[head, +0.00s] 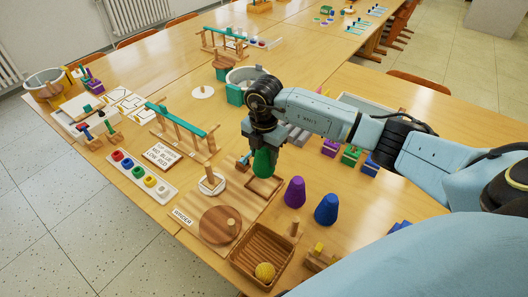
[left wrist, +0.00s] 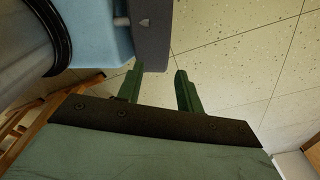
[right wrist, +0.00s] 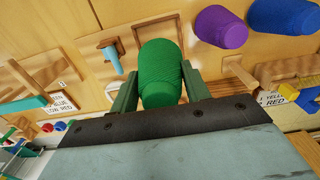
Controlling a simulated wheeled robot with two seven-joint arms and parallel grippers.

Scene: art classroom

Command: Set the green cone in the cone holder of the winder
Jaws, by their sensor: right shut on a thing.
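The green cone (head: 262,163) is held by my right gripper (head: 263,146) above the far right part of the wooden winder board. In the right wrist view the green cone (right wrist: 161,75) sits between both fingers of my right gripper (right wrist: 155,90). I cannot tell for certain which part is the cone holder. My left gripper (left wrist: 160,90) shows only in the left wrist view, open and empty above the floor.
A purple cone (head: 294,192) and a blue cone (head: 326,209) stand right of the winder. A wooden tray (head: 240,262) with a yellow ball (head: 265,271) lies near the front edge.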

